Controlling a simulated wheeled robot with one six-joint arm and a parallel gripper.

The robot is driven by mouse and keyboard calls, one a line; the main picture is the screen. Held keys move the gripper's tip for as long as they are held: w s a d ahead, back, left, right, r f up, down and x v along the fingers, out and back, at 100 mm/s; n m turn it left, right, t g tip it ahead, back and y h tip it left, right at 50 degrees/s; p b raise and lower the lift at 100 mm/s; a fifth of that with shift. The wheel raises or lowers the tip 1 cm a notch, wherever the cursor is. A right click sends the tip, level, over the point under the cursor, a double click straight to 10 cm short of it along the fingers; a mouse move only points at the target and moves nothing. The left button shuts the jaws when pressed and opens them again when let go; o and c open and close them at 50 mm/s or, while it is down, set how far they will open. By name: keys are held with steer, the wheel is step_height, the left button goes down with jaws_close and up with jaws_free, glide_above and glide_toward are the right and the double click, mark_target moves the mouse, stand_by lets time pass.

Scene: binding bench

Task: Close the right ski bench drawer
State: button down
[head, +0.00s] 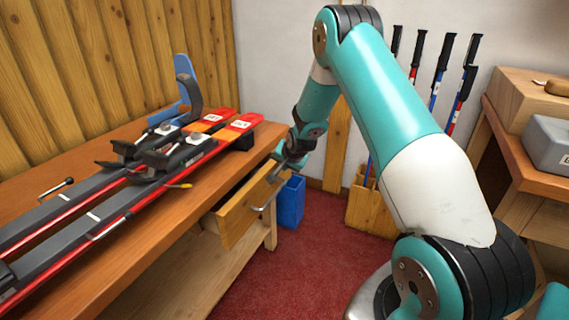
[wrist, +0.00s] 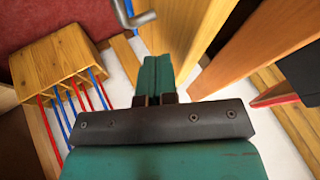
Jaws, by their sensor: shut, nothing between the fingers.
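The wooden bench drawer (head: 240,216) stands pulled out from under the ski bench top (head: 140,225), near the bench's right end. Its bar handle (head: 266,205) is on the front panel. My gripper (head: 279,172) is shut and empty at the far upper end of the drawer front. In the wrist view the shut fingers (wrist: 157,72) are beside the drawer front (wrist: 196,35), with the handle (wrist: 135,16) above them in the picture. I cannot tell whether they touch the drawer. The inside of the drawer is mostly hidden.
Skis with bindings (head: 160,160) lie on the bench top. A blue bin (head: 291,203) stands on the red floor behind the drawer. A wooden pole rack (head: 371,212) stands by the back wall. Another bench with a grey box (head: 548,143) is at right. Floor before the drawer is clear.

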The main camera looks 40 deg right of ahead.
steer(key=s+d+f+p+v, duration=0.1)
steer(key=s+d+v, duration=0.1)
steer(key=v, duration=0.9)
steer(key=m+t+y+b, duration=0.1)
steer(key=t+y+b, duration=0.6)
steer(key=b, duration=0.8)
glide_toward(258, 185)
steer(key=shift+g+y, duration=0.5)
steer(key=x, duration=0.2)
steer(key=b+x, duration=0.1)
steer(key=x, duration=0.1)
steer(key=b+x, duration=0.1)
steer(key=x, duration=0.1)
steer(key=shift+w+d+r, duration=0.1)
steer(key=shift+w+d, duration=0.1)
steer(key=shift+d, duration=0.1)
steer(key=shift+w+a, duration=0.2)
steer(key=shift+w, duration=0.3)
